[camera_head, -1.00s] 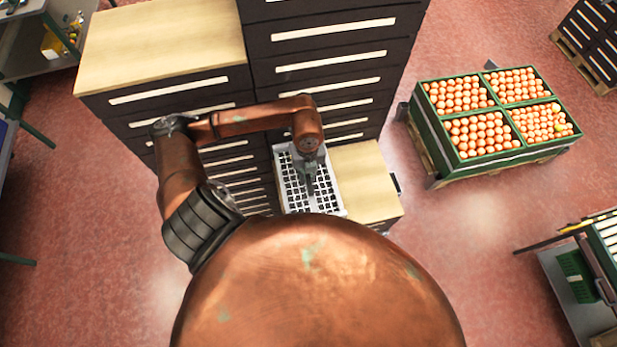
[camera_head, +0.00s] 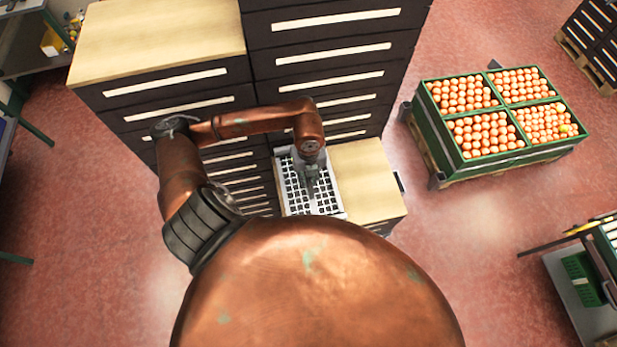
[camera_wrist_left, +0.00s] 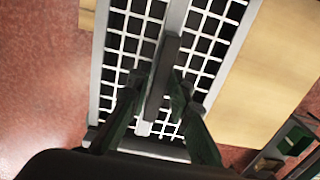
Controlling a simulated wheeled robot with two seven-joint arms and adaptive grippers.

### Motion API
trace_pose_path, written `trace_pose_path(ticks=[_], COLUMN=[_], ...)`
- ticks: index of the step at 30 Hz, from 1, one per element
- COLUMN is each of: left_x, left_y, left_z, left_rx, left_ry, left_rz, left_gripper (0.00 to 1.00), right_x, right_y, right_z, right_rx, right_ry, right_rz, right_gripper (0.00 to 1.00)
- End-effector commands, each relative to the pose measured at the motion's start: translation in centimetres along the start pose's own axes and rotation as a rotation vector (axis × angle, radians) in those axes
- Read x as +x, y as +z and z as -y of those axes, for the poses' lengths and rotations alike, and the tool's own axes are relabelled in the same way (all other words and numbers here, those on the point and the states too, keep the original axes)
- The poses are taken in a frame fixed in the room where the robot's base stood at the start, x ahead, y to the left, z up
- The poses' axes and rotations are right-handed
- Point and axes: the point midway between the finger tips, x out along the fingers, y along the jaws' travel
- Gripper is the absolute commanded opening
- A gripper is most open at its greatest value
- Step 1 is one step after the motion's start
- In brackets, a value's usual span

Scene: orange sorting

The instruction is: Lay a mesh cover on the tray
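A white mesh cover (camera_head: 293,198) with square openings is at the low cabinet, left of its bare wooden top. My left gripper (camera_head: 312,183) points down over the middle of the mesh. In the left wrist view, the mesh (camera_wrist_left: 120,45) has a pale frame and a central strip. The fingers of my left gripper (camera_wrist_left: 160,82) are close against both sides of a dark bar (camera_wrist_left: 162,80) on that strip and appear shut on it. Dark surface shows through the openings. A tray cannot be made out under the mesh, nor whether the mesh touches anything below. My right gripper is out of view.
The low cabinet's wooden top (camera_head: 368,185) is bare beside the mesh. Tall dark drawer cabinets (camera_head: 330,75) stand behind, with a wooden-topped one (camera_head: 155,45) at left. A green crate (camera_head: 450,140) of oranges stands at right. Red floor (camera_head: 80,240) is clear at left.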

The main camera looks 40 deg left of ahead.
Motion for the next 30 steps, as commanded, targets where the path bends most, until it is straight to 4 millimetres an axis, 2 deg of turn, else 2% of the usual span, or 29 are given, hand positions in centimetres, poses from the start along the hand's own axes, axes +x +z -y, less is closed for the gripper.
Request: trace_pose_path(ticks=[5,13,16,20,30], left_x=[0.0,0.0,-0.6,-2.5,-9.4], left_y=[0.0,0.0,0.1,0.1,0.1], left_z=[0.0,0.0,0.0,0.1,0.1], left_rx=[0.000,0.000,0.001,0.002,0.002], left_ry=[0.000,0.001,0.000,-0.002,-0.002], left_rz=[0.000,0.000,0.002,0.004,0.004], left_gripper=[0.32,0.32,0.32,0.32,0.32], right_x=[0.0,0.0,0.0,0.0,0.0], right_y=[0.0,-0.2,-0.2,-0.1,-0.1], right_z=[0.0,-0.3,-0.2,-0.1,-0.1], right_rx=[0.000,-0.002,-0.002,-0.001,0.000], right_ry=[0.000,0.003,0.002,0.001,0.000], right_rz=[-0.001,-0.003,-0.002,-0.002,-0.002], right_gripper=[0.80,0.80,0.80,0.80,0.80])
